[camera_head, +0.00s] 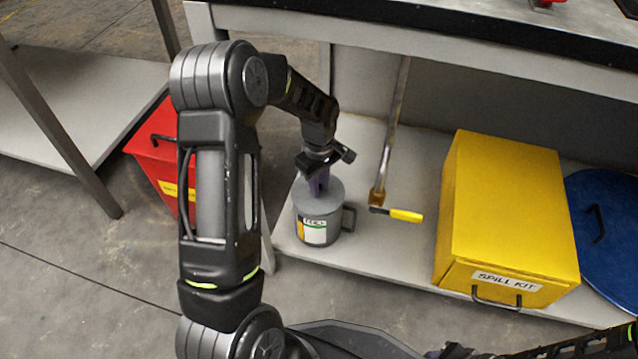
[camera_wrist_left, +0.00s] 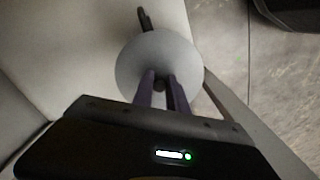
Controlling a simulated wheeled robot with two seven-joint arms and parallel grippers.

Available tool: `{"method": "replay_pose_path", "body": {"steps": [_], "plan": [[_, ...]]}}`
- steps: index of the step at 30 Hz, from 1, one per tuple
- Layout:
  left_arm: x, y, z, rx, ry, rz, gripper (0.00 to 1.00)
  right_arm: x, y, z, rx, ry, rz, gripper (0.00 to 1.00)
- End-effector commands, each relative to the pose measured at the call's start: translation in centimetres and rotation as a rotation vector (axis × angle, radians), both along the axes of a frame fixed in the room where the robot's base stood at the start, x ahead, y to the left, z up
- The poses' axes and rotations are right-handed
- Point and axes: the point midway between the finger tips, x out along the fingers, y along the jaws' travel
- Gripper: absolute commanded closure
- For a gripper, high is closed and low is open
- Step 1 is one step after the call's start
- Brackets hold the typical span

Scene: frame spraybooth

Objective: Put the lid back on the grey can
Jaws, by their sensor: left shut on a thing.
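The grey can (camera_head: 311,228) stands upright on the lower shelf, with a label on its front and a handle on its right side. The round grey lid (camera_head: 322,197) is at the can's top; I cannot tell whether it is fully seated or slightly above the rim. My left gripper (camera_head: 318,187) comes down from above and is shut on the lid's knob. In the left wrist view the lid (camera_wrist_left: 150,55) hides the can's opening, and the two purple fingers (camera_wrist_left: 162,80) hold the knob. My right gripper (camera_head: 457,351) shows only partly at the bottom edge.
A yellow spill kit box (camera_head: 510,205) stands right of the can, with a blue round lid (camera_head: 605,225) beyond it. A yellow-handled tool (camera_head: 400,214) lies nearby on the shelf (camera_head: 345,258). A red bin (camera_head: 160,145) stands left. The workbench top overhangs behind.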

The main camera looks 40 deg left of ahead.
Motion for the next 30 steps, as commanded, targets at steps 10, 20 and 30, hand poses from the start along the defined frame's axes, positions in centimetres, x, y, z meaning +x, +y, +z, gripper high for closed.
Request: {"method": "replay_pose_path", "body": {"steps": [10,20,30], "plan": [[0.01,0.00,0.00,0.000,0.000,0.000,0.70,0.00,0.00,0.00,0.000,0.000,0.000,0.71],[0.01,0.00,0.00,0.000,0.000,0.000,0.56,0.00,0.00,-0.01,0.000,0.000,0.000,0.71],[0.00,0.00,-0.01,0.000,0.000,0.000,0.35,0.00,0.00,-0.01,0.000,0.000,0.000,0.71]]}}
